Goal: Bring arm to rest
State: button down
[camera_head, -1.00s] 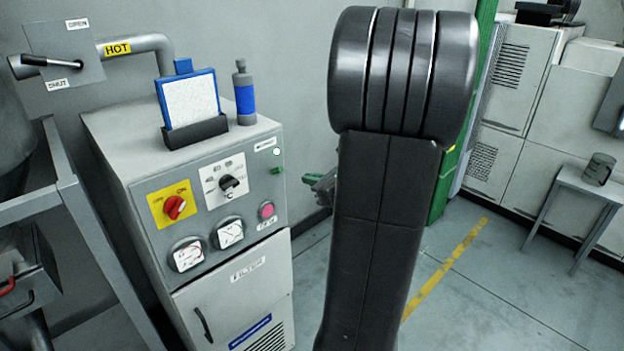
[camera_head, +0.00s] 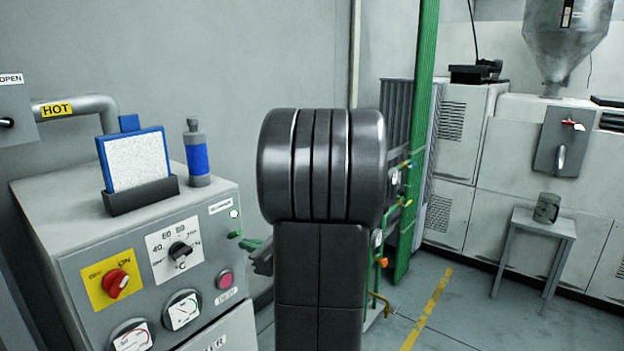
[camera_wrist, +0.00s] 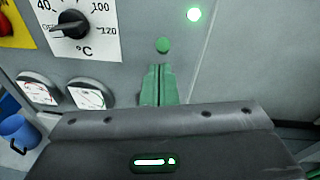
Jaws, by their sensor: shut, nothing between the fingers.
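My gripper (camera_wrist: 159,70) shows in the wrist view with its two green fingers shut together and nothing between them. The fingers point at the grey control cabinet's front panel, just below a round green button (camera_wrist: 163,45); I cannot tell whether they touch it. In the head view my gripper (camera_head: 251,243) is partly hidden behind my own dark arm, at the right edge of the cabinet (camera_head: 60,195). My arm stands upright in the middle of that view and covers part of the floor and the green frame.
The cabinet carries a blue-framed white filter panel (camera_head: 137,160), a blue-banded bottle (camera_head: 196,155), a red knob (camera_head: 116,283) and gauges. A hot pipe (camera_head: 75,107) runs behind. A green post (camera_head: 420,140) and a small table (camera_head: 540,225) with a mug (camera_head: 547,207) stand right.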

jog(key=w+a+f+t+y+b, duration=0.3)
jog(key=f+t+y+b, duration=0.2)
jog(key=b, duration=1.9)
notch_tip(320, 180, down, 2)
jog(key=y, duration=0.2)
jog(key=shift+n+y, duration=0.3)
jog(key=shift+a, duration=0.1)
jog(key=shift+r, duration=0.1)
